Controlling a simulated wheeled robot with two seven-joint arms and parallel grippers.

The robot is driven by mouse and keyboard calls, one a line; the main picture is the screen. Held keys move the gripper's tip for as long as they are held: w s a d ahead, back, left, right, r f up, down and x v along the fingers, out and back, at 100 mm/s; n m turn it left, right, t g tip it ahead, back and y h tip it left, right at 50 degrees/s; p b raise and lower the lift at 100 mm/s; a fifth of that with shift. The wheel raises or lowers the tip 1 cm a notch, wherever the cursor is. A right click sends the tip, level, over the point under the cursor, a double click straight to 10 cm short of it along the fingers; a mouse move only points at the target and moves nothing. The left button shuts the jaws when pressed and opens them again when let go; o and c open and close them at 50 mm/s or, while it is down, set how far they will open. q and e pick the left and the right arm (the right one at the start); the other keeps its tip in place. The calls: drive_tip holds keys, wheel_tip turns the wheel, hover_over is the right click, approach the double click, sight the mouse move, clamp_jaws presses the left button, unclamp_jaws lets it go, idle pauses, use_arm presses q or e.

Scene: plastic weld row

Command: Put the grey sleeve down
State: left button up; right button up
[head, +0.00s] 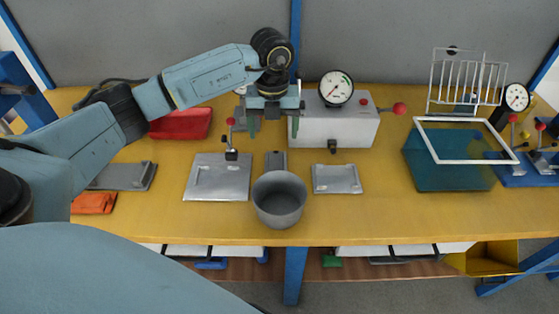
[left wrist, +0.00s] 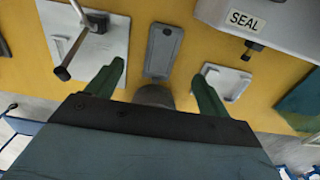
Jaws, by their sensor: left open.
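The grey sleeve (head: 279,204), a round, hollow, open-topped piece, stands upright near the table's front edge in the head view. In the left wrist view only a small part of the sleeve (left wrist: 153,95) shows, behind my gripper body. My left gripper (head: 273,127) is open with green fingers and nothing between them. It is above the table, farther back than the sleeve and apart from it. Its fingers spread wide in the left wrist view (left wrist: 160,72). My right gripper is not in view.
A small grey plate (head: 276,160) lies behind the sleeve. A light plate (head: 218,180) with a red-knobbed clamp is left, another light plate (head: 336,179) right. Behind are a white sealing box (head: 330,129) with gauge and a red tray (head: 181,123). A teal tank (head: 450,176) stands right.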

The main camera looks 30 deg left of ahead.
sight(275, 159)
use_arm(q)
wheel_tip(275, 159, down, 3)
drive_tip(key=shift+f, duration=0.55)
wheel_tip(275, 159, down, 2)
drive_tip(key=shift+w+d+f+b, duration=0.1)
drive_tip(key=shift+w+f+b, duration=0.1)
drive_tip(key=shift+b, duration=0.2)
wheel_tip(275, 159, down, 2)
drive_tip(key=shift+w+f, duration=0.1)
drive_tip(key=shift+f, duration=0.55)
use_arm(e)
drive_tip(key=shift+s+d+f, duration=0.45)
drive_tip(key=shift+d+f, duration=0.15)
